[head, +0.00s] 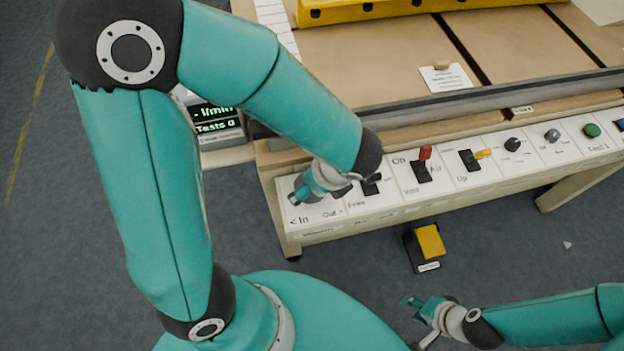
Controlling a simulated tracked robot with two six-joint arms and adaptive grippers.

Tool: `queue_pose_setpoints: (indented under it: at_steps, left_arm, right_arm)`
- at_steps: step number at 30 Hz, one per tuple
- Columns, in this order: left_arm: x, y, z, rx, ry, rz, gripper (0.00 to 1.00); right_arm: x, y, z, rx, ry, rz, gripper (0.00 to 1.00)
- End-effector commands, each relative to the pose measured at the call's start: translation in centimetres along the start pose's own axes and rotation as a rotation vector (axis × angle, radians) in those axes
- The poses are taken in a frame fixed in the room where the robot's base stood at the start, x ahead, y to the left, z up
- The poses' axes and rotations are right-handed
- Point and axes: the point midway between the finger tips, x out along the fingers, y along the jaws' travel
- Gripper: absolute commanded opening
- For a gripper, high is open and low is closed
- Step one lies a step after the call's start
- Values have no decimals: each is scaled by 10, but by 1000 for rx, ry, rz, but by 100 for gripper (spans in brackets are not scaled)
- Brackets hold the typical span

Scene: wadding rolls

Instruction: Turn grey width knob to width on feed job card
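A grey knob (552,135) stands on a white panel section towards the right of the control panel; its markings are too small to read. A white card (446,77) with small print lies on the machine's tan table; I cannot read it or tell whether it is the feed job card. My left gripper (303,193) is at the panel's left end, over the "In/Out" control and well left of the grey knob. It is partly hidden, and its finger gap is unclear. My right gripper (415,320) is open and empty, low in front of the panel.
A yellow pedal (430,241) is on the floor. A lit display (214,118) stands behind my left arm.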

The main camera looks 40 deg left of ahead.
Motion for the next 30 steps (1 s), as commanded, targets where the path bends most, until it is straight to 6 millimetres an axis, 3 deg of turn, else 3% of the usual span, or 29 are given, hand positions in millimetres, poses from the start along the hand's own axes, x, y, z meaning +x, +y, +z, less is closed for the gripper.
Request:
queue_pose_setpoints:
  at_steps: [11, 24, 30]
  left_arm:
    - [-8, 0, 0, -1, 0, -1, 94]
    - [-88, -1, -1, 1, 1, -4, 94]
    - [-113, -1, -1, 0, 1, -1, 94]
  right_arm:
    - [0, 0, 0, 0, 0, 0, 40]
    - [0, 0, 0, 0, 0, 0, 40]
    - [0, 0, 0, 0, 0, 0, 40]
